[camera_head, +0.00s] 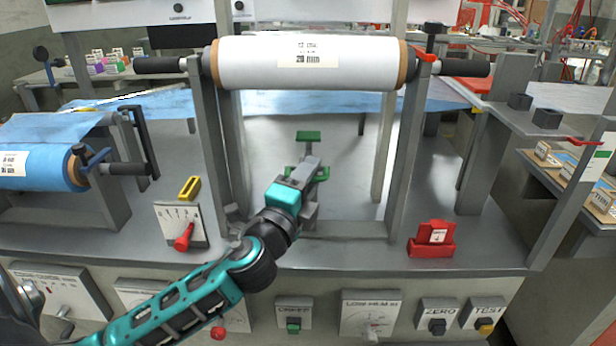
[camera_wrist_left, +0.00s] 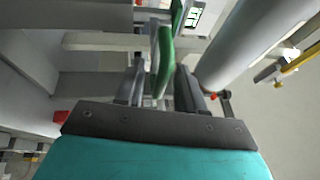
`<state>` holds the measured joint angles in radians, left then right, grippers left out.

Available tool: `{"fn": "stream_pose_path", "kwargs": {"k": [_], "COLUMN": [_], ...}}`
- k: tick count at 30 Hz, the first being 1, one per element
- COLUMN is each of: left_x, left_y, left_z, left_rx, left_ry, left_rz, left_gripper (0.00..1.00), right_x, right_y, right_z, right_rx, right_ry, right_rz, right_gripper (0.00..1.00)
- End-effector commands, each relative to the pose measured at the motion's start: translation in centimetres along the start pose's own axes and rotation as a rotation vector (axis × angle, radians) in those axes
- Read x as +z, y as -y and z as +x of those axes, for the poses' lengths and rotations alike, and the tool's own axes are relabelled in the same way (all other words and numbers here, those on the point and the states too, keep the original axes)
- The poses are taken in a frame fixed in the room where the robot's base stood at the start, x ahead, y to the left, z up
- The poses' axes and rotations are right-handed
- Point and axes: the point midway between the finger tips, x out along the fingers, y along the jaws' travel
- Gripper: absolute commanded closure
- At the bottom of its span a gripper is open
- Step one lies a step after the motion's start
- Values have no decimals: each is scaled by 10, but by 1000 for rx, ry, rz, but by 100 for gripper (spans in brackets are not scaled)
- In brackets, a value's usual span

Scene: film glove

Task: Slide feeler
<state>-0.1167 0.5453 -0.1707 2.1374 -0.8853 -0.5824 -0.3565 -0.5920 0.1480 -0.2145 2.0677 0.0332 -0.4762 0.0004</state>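The feeler appears to be the green-ended metal part under the white roll; a green plate (camera_head: 308,136) tops its grey stem. A lower green piece (camera_head: 321,173) shows beside my left gripper (camera_head: 312,172), partly hidden by it. In the left wrist view, a green bar (camera_wrist_left: 165,58) runs between the two dark fingers of the left gripper (camera_wrist_left: 160,90). The fingers look apart, with a gap showing beside the bar. Whether either finger touches it is unclear. My right gripper is not in view.
The white film roll (camera_head: 310,64) hangs on grey posts above the feeler. A blue roll (camera_head: 45,168) is at the left.

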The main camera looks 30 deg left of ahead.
Motion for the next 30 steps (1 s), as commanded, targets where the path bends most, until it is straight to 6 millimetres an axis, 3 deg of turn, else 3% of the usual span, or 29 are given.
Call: {"fn": "stream_pose_path", "kwargs": {"k": [2, 12, 25, 30], "left_x": [0, 0, 0, 2], "left_y": [0, 0, 2, 20], "left_z": [0, 0, 0, 3], "left_rx": [0, -1, -4, -6], "left_ry": [0, 0, 0, 0], "left_rz": [0, 0, 2, 2], "left_gripper": [67, 99, 100, 100], "right_x": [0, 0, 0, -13], "right_y": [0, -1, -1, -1], "right_z": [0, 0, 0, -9], "right_rx": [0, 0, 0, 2], "right_ry": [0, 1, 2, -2], "right_rz": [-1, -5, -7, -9], "right_gripper": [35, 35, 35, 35]}}
